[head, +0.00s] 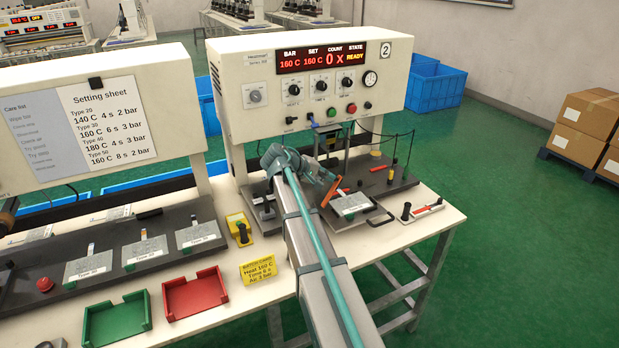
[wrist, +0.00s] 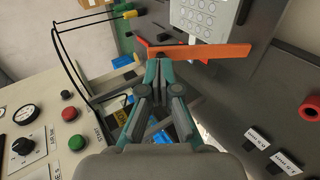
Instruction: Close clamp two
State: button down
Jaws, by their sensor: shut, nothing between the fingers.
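An orange bar (wrist: 205,51), which looks like a clamp lever, lies across the front of my gripper in the wrist view. It also shows in the head view as an orange piece (head: 330,191) beside the grey keypad film (head: 351,204). I cannot tell for sure whether it is clamp two. My gripper (wrist: 164,58) is shut and empty, with its fingertips at the left part of the bar; contact is unclear. In the head view my gripper (head: 332,181) is low over the bed of the press marked 2 (head: 312,85). The film's keys (wrist: 203,12) show in the wrist view.
Two small labelled parts (wrist: 258,138) sit on the dark bed at the right of the wrist view; their print is hard to read. A black wire frame (wrist: 62,55) stands at left. Green (head: 116,320) and red trays (head: 194,293) lie on the table at front left.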

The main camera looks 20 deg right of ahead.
jog(key=shift+d+r+y, duration=0.15)
jog(key=shift+d+y, duration=0.35)
jog(key=shift+d, duration=0.25)
jog(key=shift+a+f, duration=0.15)
jog(key=shift+f, duration=0.1)
jog(key=shift+a, duration=0.1)
jog(key=shift+r, duration=0.15)
